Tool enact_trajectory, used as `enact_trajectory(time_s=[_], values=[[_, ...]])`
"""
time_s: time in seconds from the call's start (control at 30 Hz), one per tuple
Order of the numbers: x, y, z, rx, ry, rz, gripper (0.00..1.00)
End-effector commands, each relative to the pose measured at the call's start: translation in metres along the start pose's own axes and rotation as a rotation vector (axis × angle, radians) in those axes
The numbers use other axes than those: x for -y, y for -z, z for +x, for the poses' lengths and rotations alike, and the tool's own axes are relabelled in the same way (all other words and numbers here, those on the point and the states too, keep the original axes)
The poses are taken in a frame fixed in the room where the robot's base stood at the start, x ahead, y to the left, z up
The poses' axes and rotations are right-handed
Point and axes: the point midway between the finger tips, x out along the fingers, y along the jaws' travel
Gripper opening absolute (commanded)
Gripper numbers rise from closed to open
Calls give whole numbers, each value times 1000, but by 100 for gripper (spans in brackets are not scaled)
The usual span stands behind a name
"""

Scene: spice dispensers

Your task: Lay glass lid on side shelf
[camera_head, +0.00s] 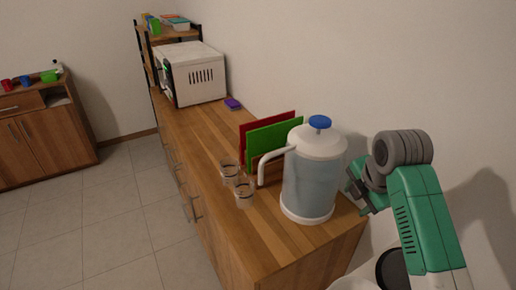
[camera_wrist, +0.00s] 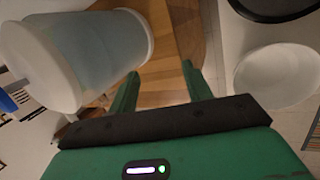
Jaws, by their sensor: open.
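I cannot make out a glass lid in either view. My gripper (camera_head: 360,196) is at the right end of the wooden counter, beside the large clear pitcher (camera_head: 309,185) with a white lid and blue knob. In the wrist view the gripper (camera_wrist: 158,76) is open, its two green fingers apart with nothing between them. The pitcher (camera_wrist: 105,45) lies close to the left finger there; I cannot tell whether they touch. No side shelf can be told for certain; a wooden rack (camera_head: 176,34) with black posts stands at the far end of the counter.
Two small glasses stand left of the pitcher, one (camera_head: 229,171) behind the other (camera_head: 244,192). Green (camera_head: 274,136) and red (camera_head: 268,122) boards stand behind. A white microwave (camera_head: 190,74) is farther back. The counter's middle (camera_head: 195,125) is clear. Another cabinet (camera_head: 45,130) stands left.

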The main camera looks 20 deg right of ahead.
Motion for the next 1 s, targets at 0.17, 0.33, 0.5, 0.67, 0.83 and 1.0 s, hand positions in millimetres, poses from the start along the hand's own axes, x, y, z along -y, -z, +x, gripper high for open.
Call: enact_trajectory(time_s=[0.17,0.33,0.5,0.67,0.83,1.0], values=[[-125,169,-60,-100,-532,294,50],[-138,299,-209,-559,-1062,782,50],[-58,333,-335,-1113,-1342,1136,50],[-10,335,-381,-1366,-1414,1230,50],[-4,334,-387,-1401,-1422,1240,50],[-4,334,-387,-1399,-1421,1240,50]])
